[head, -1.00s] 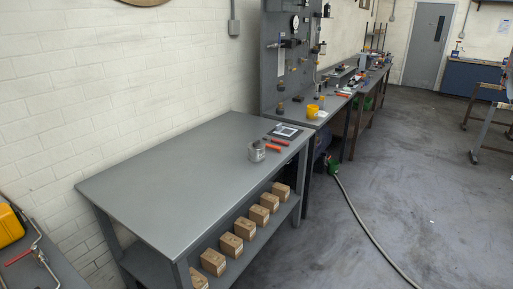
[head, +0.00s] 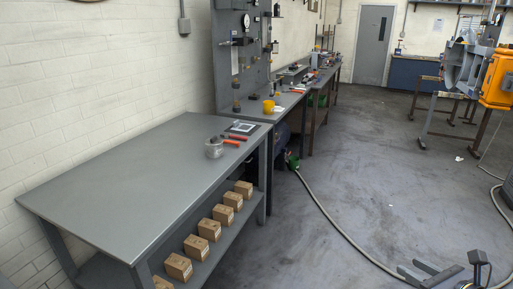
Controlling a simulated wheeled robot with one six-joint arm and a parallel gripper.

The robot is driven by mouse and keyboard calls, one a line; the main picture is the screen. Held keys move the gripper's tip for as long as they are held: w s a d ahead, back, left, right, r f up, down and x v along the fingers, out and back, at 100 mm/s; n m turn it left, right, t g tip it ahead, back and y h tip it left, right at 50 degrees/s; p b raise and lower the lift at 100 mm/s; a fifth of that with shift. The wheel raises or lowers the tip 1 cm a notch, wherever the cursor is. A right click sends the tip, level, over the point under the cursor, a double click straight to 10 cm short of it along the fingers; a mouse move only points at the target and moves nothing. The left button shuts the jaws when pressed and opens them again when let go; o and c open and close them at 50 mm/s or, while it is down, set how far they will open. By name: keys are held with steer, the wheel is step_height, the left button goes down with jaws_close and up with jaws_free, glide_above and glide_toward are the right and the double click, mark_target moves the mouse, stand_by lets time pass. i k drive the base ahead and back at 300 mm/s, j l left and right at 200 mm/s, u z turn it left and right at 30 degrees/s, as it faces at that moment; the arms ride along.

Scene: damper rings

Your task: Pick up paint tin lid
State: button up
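I cannot make out the paint tin lid for certain at this distance. A small grey tin-like container (head: 214,148) stands on the grey workbench (head: 130,180), near its far right corner. My gripper (head: 411,267) shows at the bottom right of the head view, above the floor and well apart from the bench. Its two fingers point left with a gap between them, and nothing shows in it. Part of it is cut off by the frame edge.
Orange-handled tools (head: 232,142) and a flat framed item (head: 242,127) lie beside the container. Several cardboard boxes (head: 209,229) line the lower shelf. A yellow container (head: 268,106) stands on the farther bench. A hose (head: 330,218) crosses the otherwise open floor.

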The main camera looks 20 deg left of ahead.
mark_target(214, 140)
steer(key=i+j+u, duration=0.2)
steer(key=u, duration=0.3)
steer(key=i+u, duration=0.7)
steer(key=u, duration=0.25)
steer(key=i+l+u, duration=0.1)
steer(key=i+l, duration=0.15)
steer(key=i, duration=0.25)
steer(key=i+l, duration=0.3)
steer(key=i, duration=0.15)
steer(key=i+l+u, duration=0.15)
steer(key=i+l, duration=0.2)
steer(key=i, duration=0.15)
